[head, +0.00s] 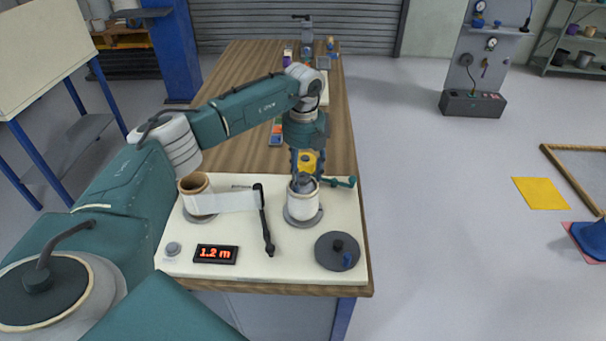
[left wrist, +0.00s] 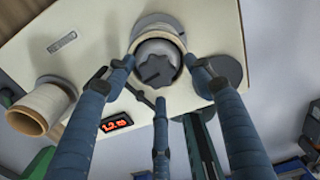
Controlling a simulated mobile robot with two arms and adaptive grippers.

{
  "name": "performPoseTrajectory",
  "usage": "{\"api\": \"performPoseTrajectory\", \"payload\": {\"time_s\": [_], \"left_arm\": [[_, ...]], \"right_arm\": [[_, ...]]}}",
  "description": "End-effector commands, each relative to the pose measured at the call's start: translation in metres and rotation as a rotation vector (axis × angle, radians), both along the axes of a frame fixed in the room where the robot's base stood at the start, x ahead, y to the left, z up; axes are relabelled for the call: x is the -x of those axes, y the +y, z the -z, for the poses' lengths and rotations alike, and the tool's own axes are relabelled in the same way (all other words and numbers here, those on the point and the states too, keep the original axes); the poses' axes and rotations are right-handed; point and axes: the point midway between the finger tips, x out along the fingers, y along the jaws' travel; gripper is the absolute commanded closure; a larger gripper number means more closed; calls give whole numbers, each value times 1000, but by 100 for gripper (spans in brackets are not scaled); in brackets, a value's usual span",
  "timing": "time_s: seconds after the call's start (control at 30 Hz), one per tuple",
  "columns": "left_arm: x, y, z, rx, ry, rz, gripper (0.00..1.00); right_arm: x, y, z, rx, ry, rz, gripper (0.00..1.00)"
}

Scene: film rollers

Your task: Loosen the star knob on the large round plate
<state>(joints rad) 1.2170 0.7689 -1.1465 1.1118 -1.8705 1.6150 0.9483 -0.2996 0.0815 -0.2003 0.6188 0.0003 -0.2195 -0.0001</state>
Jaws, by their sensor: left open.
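A roll (head: 301,204) of pale film stands upright on a grey round base (head: 305,221) at the right of the cream board. In the left wrist view a grey scalloped knob (left wrist: 155,66) sits on top of the roll. My left gripper (head: 305,176) points down over the roll, fingers spread. In the left wrist view its fingers surround the roll top from three sides; contact cannot be told. My right gripper is not in view.
A brown-cored roll (head: 194,184) at the left feeds a white strip (head: 232,202) toward a black arm (head: 266,220). A red-digit display (head: 215,254) and grey button (head: 173,249) are at the board's front. A teal handle (head: 341,182) stands close behind the right roll.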

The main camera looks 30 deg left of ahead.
Motion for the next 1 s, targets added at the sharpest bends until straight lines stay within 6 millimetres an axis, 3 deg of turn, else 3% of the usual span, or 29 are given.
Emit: {"api": "performPoseTrajectory", "payload": {"time_s": [0.17, 0.6, 0.8, 1.0], "left_arm": [[-2, 0, -20, 1, -7, 0, 46], [0, -1, -105, 0, -1, 1, 46], [1, -1, -119, 0, 1, 1, 46], [1, -2, -120, 0, 1, 1, 46]], "right_arm": [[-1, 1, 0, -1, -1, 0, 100], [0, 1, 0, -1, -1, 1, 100], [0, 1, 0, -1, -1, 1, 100], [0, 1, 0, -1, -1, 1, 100]]}}
